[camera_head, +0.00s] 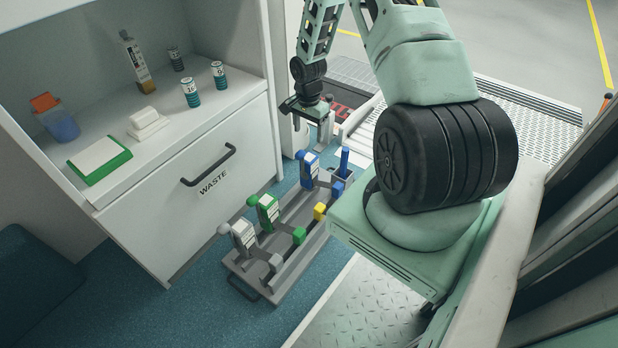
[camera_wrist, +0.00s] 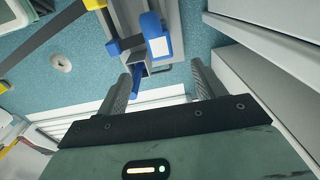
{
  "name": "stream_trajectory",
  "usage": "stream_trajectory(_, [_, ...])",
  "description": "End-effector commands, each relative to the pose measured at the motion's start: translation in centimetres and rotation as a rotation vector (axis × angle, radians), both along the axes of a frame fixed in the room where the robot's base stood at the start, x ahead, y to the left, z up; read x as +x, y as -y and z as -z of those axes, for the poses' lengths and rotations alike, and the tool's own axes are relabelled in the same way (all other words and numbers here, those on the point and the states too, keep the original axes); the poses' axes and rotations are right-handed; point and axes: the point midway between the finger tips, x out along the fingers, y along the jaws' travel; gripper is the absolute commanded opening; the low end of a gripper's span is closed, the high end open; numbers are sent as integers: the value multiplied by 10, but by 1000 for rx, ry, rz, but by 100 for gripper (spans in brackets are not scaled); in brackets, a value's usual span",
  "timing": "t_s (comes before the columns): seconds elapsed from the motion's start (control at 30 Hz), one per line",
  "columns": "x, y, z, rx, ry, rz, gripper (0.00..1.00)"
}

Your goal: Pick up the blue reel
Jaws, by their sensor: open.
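The blue reel (camera_head: 308,170) has a blue body with a pale label and a rounded blue top. It stands upright at the far end of a grey rack (camera_head: 262,283) on the floor. In the wrist view, what appears to be the blue reel (camera_wrist: 151,28) lies just beyond the fingertips, its white label showing. My gripper (camera_head: 313,122) is above the rack's far end, apart from the reel. In the wrist view my gripper (camera_wrist: 158,76) has its two fingers spread, with nothing held between them.
A green reel (camera_head: 267,211) and a grey-white reel (camera_head: 243,236) share the rack. Blue, yellow, green and grey blocks line its right side; a blue upright piece (camera_head: 344,158) stands nearby. The white cabinet (camera_head: 160,222) borders the rack's left. A ramp (camera_head: 535,130) lies behind.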

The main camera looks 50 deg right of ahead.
Motion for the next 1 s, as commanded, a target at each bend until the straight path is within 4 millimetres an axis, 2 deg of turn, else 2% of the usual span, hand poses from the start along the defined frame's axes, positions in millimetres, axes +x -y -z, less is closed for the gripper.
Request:
stream_trajectory(0.03, [-1, 0, 18, 2, -2, 0, 69])
stream_trajectory(0.3, [0, 0, 72, 1, -1, -2, 69])
stream_trajectory(0.4, [0, 0, 85, 0, 0, -3, 69])
stream_trajectory(0.67, [0, 0, 101, 0, 0, -3, 69])
stream_trajectory(0.9, [-2, 1, 135, 1, -1, -3, 69])
stream_trajectory(1.0, [-2, 1, 143, 0, 0, -3, 69])
